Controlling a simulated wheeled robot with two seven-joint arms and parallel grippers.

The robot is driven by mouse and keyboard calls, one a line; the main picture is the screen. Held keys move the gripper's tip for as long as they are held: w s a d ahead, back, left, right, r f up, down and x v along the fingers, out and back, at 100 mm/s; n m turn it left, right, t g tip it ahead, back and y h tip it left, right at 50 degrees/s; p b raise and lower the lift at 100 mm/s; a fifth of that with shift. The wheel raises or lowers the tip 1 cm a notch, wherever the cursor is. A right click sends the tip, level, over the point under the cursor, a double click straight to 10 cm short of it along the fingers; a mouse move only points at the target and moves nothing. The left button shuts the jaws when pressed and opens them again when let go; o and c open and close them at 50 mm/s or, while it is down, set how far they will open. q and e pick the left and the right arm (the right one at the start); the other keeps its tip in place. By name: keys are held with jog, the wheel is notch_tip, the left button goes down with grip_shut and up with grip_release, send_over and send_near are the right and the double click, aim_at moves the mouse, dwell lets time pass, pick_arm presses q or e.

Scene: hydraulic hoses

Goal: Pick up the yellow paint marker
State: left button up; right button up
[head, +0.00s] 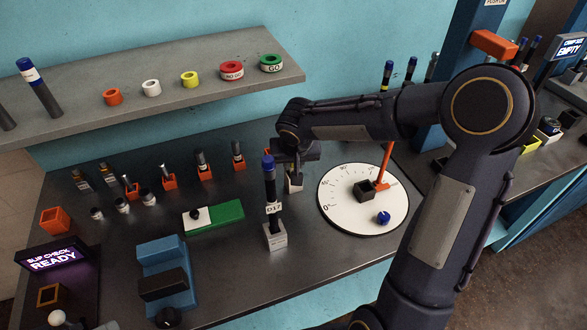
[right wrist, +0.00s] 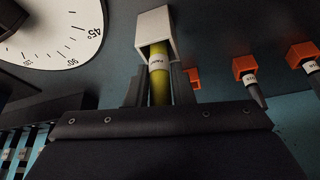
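The yellow paint marker (right wrist: 159,84) stands in a pale square holder (right wrist: 155,28) in the right wrist view, with a white label near the holder's mouth. My right gripper (right wrist: 160,85) has one finger on each side of the marker, and both look pressed against it. In the head view my right gripper (head: 296,160) is over the holder (head: 294,184), behind the D17 hose (head: 270,195), and hides the marker. My left gripper is in neither view.
The blue-capped D17 hose stands upright in a grey block close in front of my right gripper. A white dial (head: 340,208) with an orange pointer lies to the right. Orange holders (head: 205,173) line the back. A shelf (head: 150,112) overhangs the back left.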

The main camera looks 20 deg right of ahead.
grip_shut()
notch_tip(320, 180, up, 18)
dwell(0.6)
